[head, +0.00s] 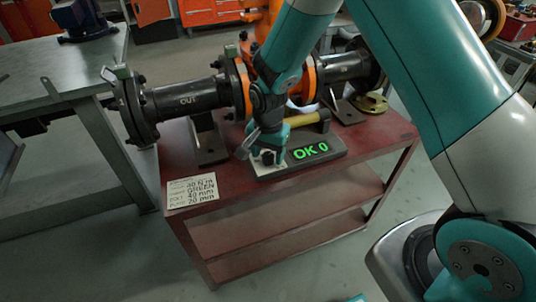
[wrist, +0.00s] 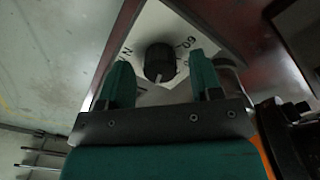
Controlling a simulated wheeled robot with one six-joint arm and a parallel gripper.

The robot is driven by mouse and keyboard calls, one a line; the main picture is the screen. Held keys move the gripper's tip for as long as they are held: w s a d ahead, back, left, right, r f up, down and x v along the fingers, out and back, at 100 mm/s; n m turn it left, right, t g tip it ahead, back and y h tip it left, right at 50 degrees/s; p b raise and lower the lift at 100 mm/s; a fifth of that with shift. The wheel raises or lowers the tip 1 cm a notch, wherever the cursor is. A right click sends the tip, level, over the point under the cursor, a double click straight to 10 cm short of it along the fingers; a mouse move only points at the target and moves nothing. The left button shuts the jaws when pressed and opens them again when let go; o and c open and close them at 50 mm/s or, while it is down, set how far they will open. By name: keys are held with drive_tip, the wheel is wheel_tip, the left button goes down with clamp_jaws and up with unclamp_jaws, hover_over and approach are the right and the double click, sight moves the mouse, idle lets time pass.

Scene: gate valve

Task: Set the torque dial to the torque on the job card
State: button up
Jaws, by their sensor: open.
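The torque dial (wrist: 160,60) is a black round knob on a white scale plate in the wrist view. A light pointer mark shows at its lower edge. The scale shows a 60 at upper right and part of an N at left; other numbers are hidden. My gripper (wrist: 161,78) is open, one finger on each side of the knob, apparently not touching it. In the head view my gripper (head: 265,158) is over the left end of the grey block and hides most of the dial.
The black flanged pipe (head: 185,98) marked OUT crosses the back of the red table (head: 250,212). A grey bench (head: 50,75) stands at left.

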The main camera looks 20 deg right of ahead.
drive_tip(key=shift+f, duration=0.3)
drive_tip(key=c, duration=0.9)
drive_tip(key=shift+c, duration=0.2)
